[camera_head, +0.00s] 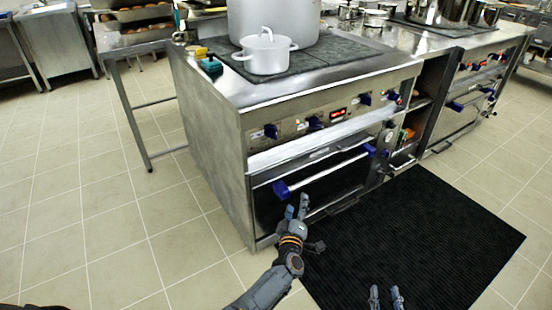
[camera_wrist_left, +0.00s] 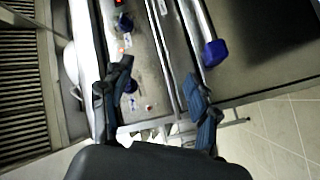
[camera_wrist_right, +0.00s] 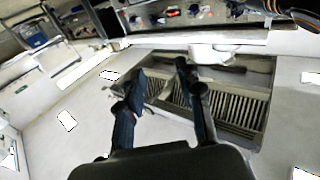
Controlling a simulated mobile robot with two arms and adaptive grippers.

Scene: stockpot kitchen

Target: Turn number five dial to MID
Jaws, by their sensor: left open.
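A row of blue dials runs along the steel stove's front panel: one at the left end (camera_head: 270,131), another beside it (camera_head: 316,123), and more right of a red display (camera_head: 338,113). Their numbers and settings are too small to read, so I cannot tell which is number five. My left gripper (camera_head: 297,206) is open and empty, in front of the oven door and below the dials. In the left wrist view, a dial (camera_wrist_left: 124,22) shows beyond its open fingers (camera_wrist_left: 155,95). My right gripper (camera_head: 385,296) is open and empty over the mat, away from the dials.
The oven handle (camera_head: 325,172) with blue ends crosses the door between my left gripper and the panel. A small lidded pot (camera_head: 266,58) and a large stockpot (camera_head: 275,20) stand on the stove top. A black mat (camera_head: 430,225) covers the floor in front.

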